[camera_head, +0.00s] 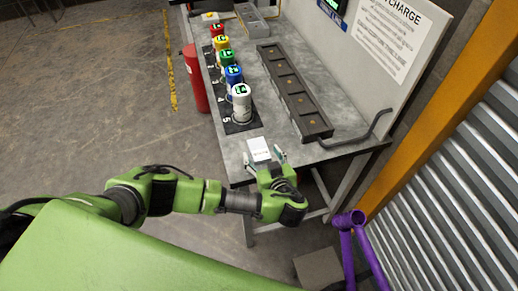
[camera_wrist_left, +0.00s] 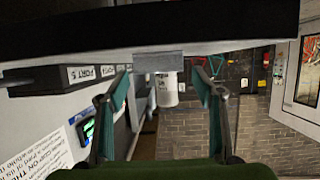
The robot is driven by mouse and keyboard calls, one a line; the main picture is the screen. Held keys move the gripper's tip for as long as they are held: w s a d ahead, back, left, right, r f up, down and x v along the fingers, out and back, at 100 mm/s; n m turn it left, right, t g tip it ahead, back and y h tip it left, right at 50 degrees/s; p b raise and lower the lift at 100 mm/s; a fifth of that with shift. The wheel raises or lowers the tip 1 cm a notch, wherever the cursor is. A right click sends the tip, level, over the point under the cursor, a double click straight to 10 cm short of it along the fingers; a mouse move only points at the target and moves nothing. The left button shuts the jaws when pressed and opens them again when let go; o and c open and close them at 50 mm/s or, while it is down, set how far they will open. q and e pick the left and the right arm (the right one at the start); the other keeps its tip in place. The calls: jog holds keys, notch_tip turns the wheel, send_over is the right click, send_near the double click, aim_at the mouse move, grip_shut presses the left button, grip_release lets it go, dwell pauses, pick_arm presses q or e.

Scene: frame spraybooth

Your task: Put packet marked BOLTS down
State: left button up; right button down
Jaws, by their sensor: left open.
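A small white packet (camera_head: 258,148) with faint print lies on the near end of the grey table, close to its front edge. I cannot read its marking. My left gripper (camera_head: 264,157) is open, with its two teal-tipped fingers at the near side of the packet. My right gripper is not in view.
On the table (camera_head: 240,146), a white canister (camera_head: 241,103) stands beyond the packet, in a row with blue, green, yellow and red ones. A dark slotted dock (camera_head: 292,92) and a bent grey bar (camera_head: 360,135) are to the right. A purple frame (camera_head: 358,245) stands near.

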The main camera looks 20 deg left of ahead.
aim_at(259, 149)
pick_arm(q)
jog(key=shift+p+x, duration=0.6)
jog(key=shift+x, duration=1.6)
jog(key=c, duration=1.3)
